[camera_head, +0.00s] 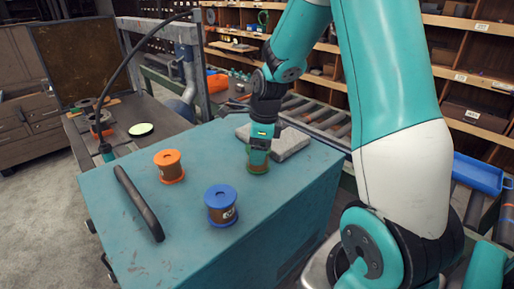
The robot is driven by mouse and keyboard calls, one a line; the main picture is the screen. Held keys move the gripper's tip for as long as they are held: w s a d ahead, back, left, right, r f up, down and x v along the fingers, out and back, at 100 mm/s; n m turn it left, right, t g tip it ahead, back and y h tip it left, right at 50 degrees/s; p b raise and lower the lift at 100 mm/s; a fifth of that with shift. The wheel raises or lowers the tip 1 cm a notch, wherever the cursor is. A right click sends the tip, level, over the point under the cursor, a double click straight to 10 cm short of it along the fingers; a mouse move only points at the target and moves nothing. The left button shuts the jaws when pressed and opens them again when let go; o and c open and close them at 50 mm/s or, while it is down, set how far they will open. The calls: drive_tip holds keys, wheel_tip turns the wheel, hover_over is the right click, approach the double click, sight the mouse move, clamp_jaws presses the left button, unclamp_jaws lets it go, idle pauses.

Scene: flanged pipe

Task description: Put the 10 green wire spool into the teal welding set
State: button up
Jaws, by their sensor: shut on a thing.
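The teal welding set (190,215) is a large box with a flat, scuffed top and a black handle (139,202) on its left side. The green wire spool (259,168) stands on that top near the back right edge. My gripper (259,155) points down over it and is shut on it, hiding its upper middle. Green flange and brown wire show around the fingers. A number on the spool cannot be read. An orange spool (169,167) and a blue spool (221,205) stand upright on the same top, apart from my gripper.
A grey slab (290,143) lies right behind my gripper. A roller conveyor (320,118) and shelves are behind. A blue tray (480,173) is at the right. The front of the top is clear.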

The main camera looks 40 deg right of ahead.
drive_tip(key=shift+f, duration=0.1)
drive_tip(key=o, duration=1.5)
